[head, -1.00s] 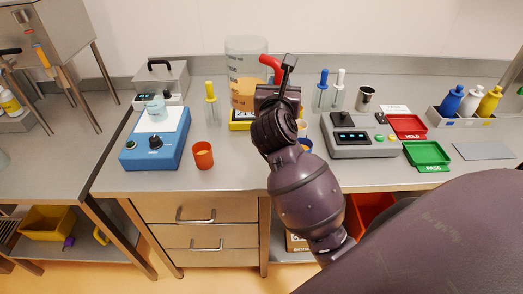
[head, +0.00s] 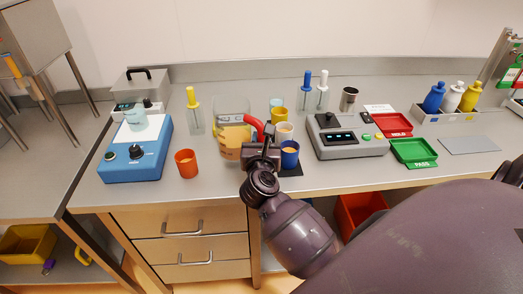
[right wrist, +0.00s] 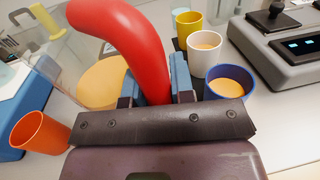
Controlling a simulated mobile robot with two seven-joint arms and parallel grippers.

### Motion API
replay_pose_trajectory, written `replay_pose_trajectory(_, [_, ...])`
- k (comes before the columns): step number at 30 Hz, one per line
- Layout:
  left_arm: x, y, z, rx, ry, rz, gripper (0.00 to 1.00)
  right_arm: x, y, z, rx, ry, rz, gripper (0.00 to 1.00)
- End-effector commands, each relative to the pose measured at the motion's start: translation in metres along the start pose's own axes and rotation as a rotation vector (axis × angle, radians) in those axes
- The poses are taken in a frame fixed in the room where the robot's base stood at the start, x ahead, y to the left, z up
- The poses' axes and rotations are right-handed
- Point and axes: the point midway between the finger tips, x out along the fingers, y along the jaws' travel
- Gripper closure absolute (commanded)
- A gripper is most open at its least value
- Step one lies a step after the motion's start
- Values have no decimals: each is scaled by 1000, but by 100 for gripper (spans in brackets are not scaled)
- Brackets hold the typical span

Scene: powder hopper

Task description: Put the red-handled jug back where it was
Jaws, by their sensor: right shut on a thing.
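The red-handled jug (head: 232,138) is a clear jug with tan contents, low over the worktop between the orange cup and the row of cups in the head view. Its red handle (right wrist: 137,45) fills the middle of the right wrist view. My right gripper (head: 262,150) is shut on that handle; its blue finger pads (right wrist: 156,88) lie on both sides of it. The jug looks upright. The gripper hides part of its base, so I cannot tell whether it touches the worktop. My left gripper is not in view.
An orange cup (head: 187,163) stands left of the jug. Several cups, with a blue one (head: 289,155) in front, stand close on its right. A blue device (head: 137,155) is at left, a grey device (head: 345,138) at right. Yellow-handled (head: 194,112) and blue-handled tools stand behind.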

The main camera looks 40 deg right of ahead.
Motion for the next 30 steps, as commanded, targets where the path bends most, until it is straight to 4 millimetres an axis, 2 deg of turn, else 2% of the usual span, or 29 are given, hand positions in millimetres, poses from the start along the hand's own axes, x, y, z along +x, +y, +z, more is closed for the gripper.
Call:
replay_pose_trajectory(3, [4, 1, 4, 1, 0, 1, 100, 0, 0, -20, -3, 1, 1, 100])
replay_pose_trajectory(6, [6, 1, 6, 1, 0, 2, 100, 0, 0, -29, -2, 0, 1, 100])
replay_pose_trajectory(21, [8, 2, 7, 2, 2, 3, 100, 0, 0, -36, 1, -1, 0, 100])
replay_pose_trajectory(22, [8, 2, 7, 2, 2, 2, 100, 0, 0, -37, 0, 1, 0, 74])
replay_pose_trajectory(24, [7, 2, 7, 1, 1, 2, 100, 0, 0, -36, 0, 1, 0, 64])
replay_pose_trajectory(27, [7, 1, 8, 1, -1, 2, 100, 0, 0, -36, 0, 1, 0, 52])
replay_pose_trajectory(30, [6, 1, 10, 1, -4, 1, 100, 0, 0, -36, -1, 1, 0, 52])
